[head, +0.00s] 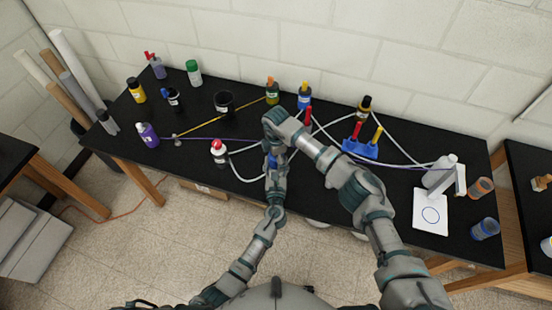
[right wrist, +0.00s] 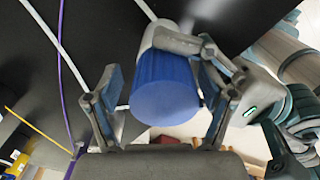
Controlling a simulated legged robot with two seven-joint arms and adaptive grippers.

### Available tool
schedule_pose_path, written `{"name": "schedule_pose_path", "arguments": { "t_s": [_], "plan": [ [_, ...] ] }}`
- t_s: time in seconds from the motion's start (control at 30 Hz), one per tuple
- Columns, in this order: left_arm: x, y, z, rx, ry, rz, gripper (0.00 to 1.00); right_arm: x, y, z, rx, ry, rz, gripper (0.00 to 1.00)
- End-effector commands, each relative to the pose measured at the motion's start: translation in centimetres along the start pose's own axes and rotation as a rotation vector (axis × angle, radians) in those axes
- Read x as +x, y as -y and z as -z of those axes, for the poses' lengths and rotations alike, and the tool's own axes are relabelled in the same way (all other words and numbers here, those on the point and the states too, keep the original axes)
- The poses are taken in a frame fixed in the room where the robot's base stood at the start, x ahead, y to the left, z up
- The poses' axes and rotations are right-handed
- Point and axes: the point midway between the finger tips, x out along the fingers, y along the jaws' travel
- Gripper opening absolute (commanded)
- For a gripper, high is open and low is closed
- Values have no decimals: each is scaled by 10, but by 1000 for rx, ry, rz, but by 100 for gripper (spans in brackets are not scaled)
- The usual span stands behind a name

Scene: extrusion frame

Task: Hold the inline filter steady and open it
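The inline filter shows best in the right wrist view: a wide blue cap (right wrist: 166,90) on a white body (right wrist: 160,38), with white tubing (right wrist: 50,45) nearby. In the head view a small blue part of it (head: 272,161) shows between my two grippers. My left gripper (right wrist: 190,42) lies across the white body behind the cap and appears closed on it; its fingertips are partly hidden. My right gripper (right wrist: 162,82) is open, one finger on either side of the blue cap, with visible gaps. In the head view my right gripper (head: 269,143) is mostly hidden by its arm.
The black table (head: 190,165) carries a red-capped bottle (head: 219,152), a purple bottle (head: 148,135), a black cup (head: 223,103), and a blue rack (head: 360,149) with coloured tools. White tubes (head: 405,145) cross the table. A white card (head: 431,212) lies at the right.

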Motion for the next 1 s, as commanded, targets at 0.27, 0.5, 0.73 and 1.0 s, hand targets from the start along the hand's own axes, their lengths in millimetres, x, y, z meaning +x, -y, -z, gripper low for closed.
{"name": "schedule_pose_path", "arguments": {
  "t_s": [0.27,0.5,0.73,1.0],
  "plan": [
    [1,-1,0,1,0,-3,0,-8,0,0,-1,0,2,83],
    [1,-1,0,1,0,-2,0,-40,0,1,-2,-1,1,83],
    [1,-1,0,1,0,-2,0,-62,0,4,122,-6,2,79],
    [1,-1,0,1,0,-2,0,-69,1,2,285,-4,7,79]
  ]
}}
